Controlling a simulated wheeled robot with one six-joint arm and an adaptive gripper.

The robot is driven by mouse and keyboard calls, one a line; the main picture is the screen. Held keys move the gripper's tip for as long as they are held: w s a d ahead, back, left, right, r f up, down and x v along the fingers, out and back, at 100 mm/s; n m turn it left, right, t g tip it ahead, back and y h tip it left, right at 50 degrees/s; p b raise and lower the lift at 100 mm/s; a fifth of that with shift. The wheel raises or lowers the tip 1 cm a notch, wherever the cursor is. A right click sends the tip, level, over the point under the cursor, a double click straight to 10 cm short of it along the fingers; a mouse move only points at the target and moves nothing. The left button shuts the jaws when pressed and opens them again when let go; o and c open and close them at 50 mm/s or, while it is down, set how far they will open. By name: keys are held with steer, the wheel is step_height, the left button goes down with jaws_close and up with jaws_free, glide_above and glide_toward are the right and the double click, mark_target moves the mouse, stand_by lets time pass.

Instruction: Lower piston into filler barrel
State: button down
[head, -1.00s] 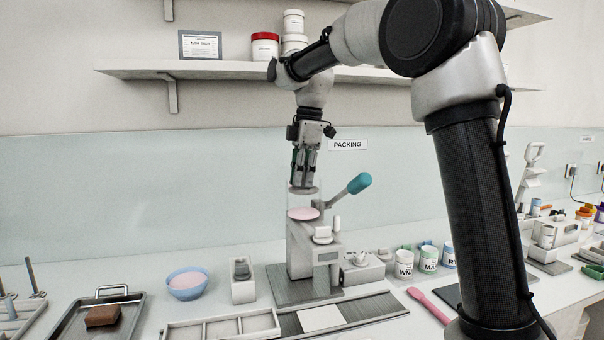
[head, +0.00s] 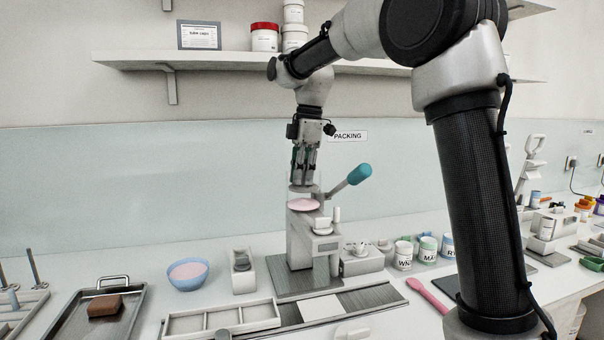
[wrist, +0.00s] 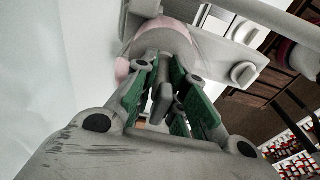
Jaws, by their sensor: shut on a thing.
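The filler (head: 300,240) stands on the bench in the head view, a pale grey machine with a teal-knobbed lever (head: 358,175). Pink cream (head: 303,204) shows at its top, inside a clear barrel whose walls are barely visible. My gripper (head: 303,176) points down above it, shut on the piston (head: 302,188), a grey disc just over the cream with a small gap. In the wrist view the green-padded fingers (wrist: 165,100) close around the piston's stem, and the grey disc (wrist: 160,38) lies beyond them with pink behind. Whether the disc touches the barrel wall cannot be told.
A blue bowl of pink cream (head: 188,274) and a small grey device (head: 242,272) stand left of the filler. Labelled jars (head: 403,255) stand to its right. A tray with a brown block (head: 105,306) is at far left. A shelf (head: 250,67) runs above.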

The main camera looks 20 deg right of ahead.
steer(key=shift+f, duration=1.85)
steer(key=shift+f, duration=0.2)
steer(key=c, duration=1.4)
jaws_free()
steer(key=shift+r, duration=3.05)
